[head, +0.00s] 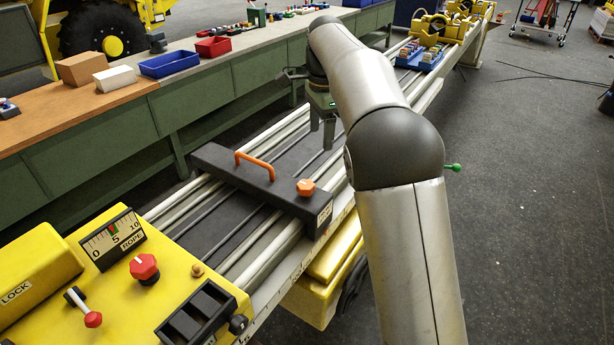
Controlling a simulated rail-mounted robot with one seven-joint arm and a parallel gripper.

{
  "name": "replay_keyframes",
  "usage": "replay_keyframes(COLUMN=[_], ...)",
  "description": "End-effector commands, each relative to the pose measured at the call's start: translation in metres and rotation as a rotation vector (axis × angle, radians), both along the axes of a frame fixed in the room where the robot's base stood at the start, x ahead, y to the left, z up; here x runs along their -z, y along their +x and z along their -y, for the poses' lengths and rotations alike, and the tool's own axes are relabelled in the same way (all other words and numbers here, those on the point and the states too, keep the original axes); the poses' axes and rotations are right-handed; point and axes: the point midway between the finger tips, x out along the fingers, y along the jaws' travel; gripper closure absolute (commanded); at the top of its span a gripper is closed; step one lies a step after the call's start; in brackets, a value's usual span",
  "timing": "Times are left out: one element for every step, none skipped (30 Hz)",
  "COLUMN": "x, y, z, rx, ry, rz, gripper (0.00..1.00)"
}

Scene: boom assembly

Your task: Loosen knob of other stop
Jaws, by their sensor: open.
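A black stop bar (225,168) lies across the rails in the head view. It has an orange handle (256,163) and an orange knob (306,187) near its right end. A small white label is on its end face. It is the only stop I can make out; my arm hides part of the rails beyond it. My gripper (321,138) points down above the rails, beyond the bar and its knob. It is open, with nothing seen between its fingers.
A yellow console (120,290) with a red knob (144,267) and a red-tipped lever stands at the near left. Blue trays (420,57) sit far along the rails. A bench with blue (168,63) and red bins runs along the left. A green-tipped lever (453,167) sticks out right of my arm.

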Motion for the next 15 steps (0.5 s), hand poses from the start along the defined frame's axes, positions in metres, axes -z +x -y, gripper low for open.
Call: replay_keyframes(x=[0.002,0.003,0.003,0.003,0.004,0.005,0.007,0.008,0.012,0.015,0.019,0.026,0.031,0.037,0.045], y=[0.010,0.013,0.017,0.018,0.020,0.021,0.022,0.022,0.022,0.022,0.022,0.022,0.022,0.021,0.021], z=[-0.014,-0.020,-0.027,-0.030,-0.033,-0.036,-0.037,-0.038,-0.038,-0.038,-0.038,-0.038,-0.038,-0.038,-0.038], rx=[0.035,0.056,0.079,0.094,0.106,0.117,0.123,0.127,0.130,0.131,0.131,0.130,0.130,0.129,0.129], ry=[-0.009,-0.014,-0.017,-0.019,-0.021,-0.023,-0.024,-0.025,-0.026,-0.026,-0.025,-0.025,-0.025,-0.025,-0.025], rz=[0.001,0.001,0.000,0.000,0.000,0.000,0.001,0.000,-0.001,-0.001,0.000,-0.002,-0.001,-0.002,-0.002], gripper=[0.32,0.32,0.32,0.32,0.32,0.32,0.32,0.32,0.32,0.32,0.32,0.32,0.32,0.32,0.32])
